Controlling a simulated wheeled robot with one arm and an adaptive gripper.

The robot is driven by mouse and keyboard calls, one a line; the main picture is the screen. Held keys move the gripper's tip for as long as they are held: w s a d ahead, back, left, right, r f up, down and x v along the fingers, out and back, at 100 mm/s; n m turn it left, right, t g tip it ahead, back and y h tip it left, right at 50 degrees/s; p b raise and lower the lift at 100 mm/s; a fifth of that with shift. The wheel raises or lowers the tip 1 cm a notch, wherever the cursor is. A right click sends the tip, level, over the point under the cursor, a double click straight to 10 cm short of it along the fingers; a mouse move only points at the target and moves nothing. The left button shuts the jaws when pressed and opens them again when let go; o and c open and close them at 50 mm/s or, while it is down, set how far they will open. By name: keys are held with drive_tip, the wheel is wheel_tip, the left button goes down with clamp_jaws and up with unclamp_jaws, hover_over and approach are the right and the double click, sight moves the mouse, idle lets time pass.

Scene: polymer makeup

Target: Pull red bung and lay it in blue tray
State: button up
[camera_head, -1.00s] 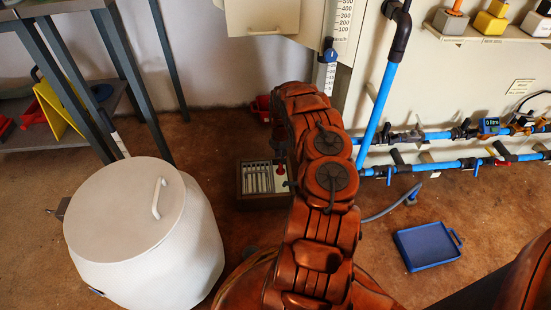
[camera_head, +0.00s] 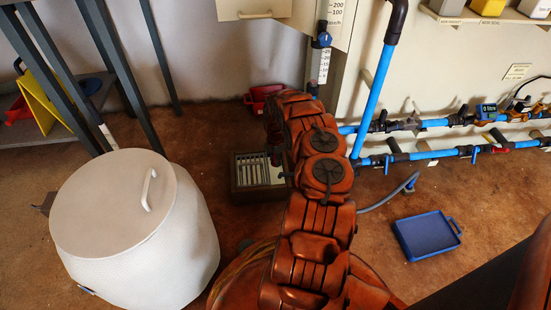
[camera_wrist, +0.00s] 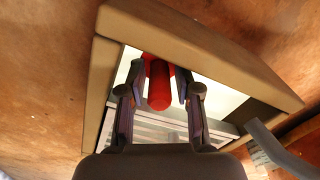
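The red bung (camera_wrist: 159,92) shows in the wrist view as a red cylinder over a framed box with a slatted, pale inside. My gripper (camera_wrist: 160,77) is open, with one finger on each side of the bung and a small gap seeming to show beside it. In the head view my gripper (camera_head: 275,155) is at the right part of the box, and my arm largely hides the bung. The blue tray (camera_head: 427,237) lies empty on the floor at the right, well apart from my gripper.
The framed box (camera_head: 262,195) stands on the brown floor. A white lidded drum (camera_head: 135,230) is at the left. A red container (camera_head: 257,98) is behind. Floor around the tray is clear.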

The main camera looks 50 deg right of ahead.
clamp_jaws()
drive_tip(key=shift+r+p, duration=0.75)
drive_tip(key=shift+p, duration=0.15)
idle(0.9)
drive_tip(key=shift+r+p, duration=1.7)
drive_tip(key=shift+p, duration=0.1)
